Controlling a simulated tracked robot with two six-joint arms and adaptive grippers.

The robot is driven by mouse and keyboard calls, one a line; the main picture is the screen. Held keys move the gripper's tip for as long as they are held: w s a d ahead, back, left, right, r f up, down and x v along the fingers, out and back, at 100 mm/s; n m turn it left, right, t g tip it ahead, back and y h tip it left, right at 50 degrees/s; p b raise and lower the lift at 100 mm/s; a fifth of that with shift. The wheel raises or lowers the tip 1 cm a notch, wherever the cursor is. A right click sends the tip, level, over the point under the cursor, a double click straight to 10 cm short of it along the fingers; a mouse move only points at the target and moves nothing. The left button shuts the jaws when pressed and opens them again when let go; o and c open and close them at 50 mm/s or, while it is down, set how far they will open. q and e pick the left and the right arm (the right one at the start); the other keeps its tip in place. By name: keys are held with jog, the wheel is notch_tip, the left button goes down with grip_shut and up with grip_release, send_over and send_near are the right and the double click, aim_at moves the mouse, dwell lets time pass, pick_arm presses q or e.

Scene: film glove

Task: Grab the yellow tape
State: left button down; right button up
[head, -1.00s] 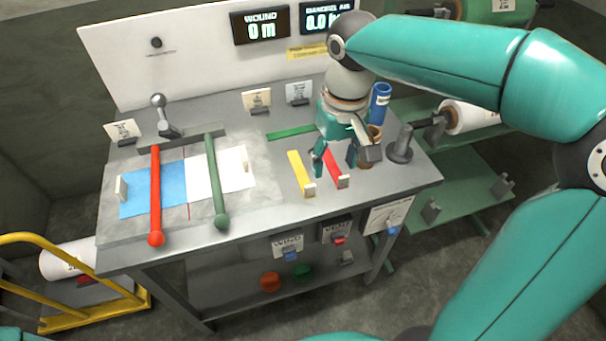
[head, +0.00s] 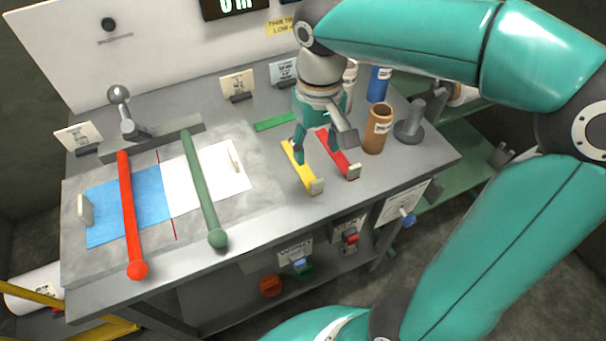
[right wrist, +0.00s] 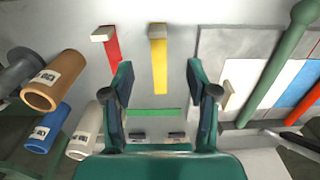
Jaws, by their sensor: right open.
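The yellow tape (head: 302,170) is a flat strip with a pale block at its near end, lying on the grey workbench. In the right wrist view the yellow tape (right wrist: 159,65) points in between my fingers. My right gripper (head: 322,150) is open over the bench, by the far part of the yellow tape; in the right wrist view the open right gripper (right wrist: 160,85) has nothing in its jaws. The red tape (head: 338,155) lies just right of the yellow one. A green tape (head: 275,122) lies behind. My left gripper is out of view.
Brown (head: 378,130) and blue (head: 379,84) tubes and a grey post (head: 411,122) stand right of the tapes. On the left, a red bar (head: 129,215) and a green bar (head: 204,190) cross blue and white sheets. Bench space around the tapes' near ends is clear.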

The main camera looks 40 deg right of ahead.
aim_at(316, 183)
notch_tip(316, 183, down, 12)
jog(key=shift+s+d+r, duration=0.1)
jog(key=shift+r, duration=0.05)
dwell(0.4)
jog(key=c, duration=0.9)
